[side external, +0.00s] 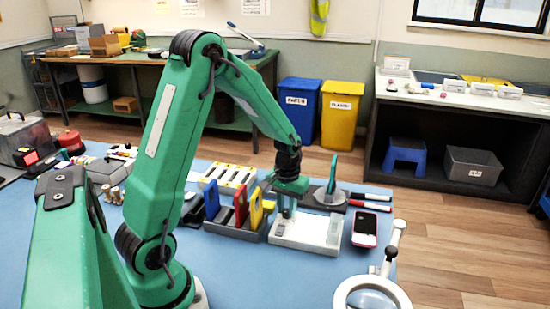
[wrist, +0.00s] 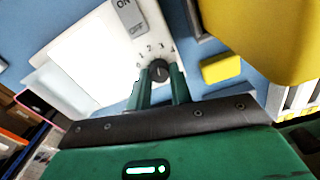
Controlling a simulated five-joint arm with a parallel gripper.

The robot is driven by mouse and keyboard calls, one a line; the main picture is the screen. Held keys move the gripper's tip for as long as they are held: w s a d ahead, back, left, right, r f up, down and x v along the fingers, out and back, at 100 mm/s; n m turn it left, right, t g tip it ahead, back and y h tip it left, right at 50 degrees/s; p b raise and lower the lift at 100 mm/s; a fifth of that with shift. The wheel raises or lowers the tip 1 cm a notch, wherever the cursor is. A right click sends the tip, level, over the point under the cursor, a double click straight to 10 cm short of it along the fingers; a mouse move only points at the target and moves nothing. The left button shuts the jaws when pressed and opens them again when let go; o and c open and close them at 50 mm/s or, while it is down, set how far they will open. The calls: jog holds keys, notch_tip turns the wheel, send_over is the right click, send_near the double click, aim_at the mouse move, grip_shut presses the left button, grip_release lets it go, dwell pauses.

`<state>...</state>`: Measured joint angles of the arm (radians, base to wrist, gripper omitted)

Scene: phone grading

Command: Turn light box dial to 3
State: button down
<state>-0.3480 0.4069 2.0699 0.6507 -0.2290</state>
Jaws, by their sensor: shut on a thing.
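The white light box (side external: 318,232) lies on the blue table in the side view, under the end of my arm. The wrist view shows its bright panel (wrist: 85,68) and a grey ON/OFF switch (wrist: 129,18). Its dark round dial (wrist: 159,70) has printed numbers around its far side; 2, 3 and 4 are legible. My gripper (wrist: 160,80) is shut on the dial, one green finger on each side. The dial's mark is too small to read surely. In the side view my gripper (side external: 287,209) is at the box's left part, and the dial is hidden.
A grey rack (side external: 236,230) with blue, red and yellow upright pieces stands just left of the box. A phone (side external: 365,228) and pens (side external: 371,197) lie to the right. A magnifier lamp (side external: 372,293) is at front right. A dark stand (side external: 326,197) is behind.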

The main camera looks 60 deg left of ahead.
aim_at(286, 210)
jog(key=shift+s+a+m, duration=0.15)
jog(key=shift+m, duration=1.25)
jog(key=c, duration=1.3)
grip_release()
jog(key=shift+o, duration=0.2)
jog(key=shift+r, duration=0.1)
notch_tip(286, 210, up, 7)
jog(key=shift+r, duration=0.3)
jog(key=shift+r, duration=0.1)
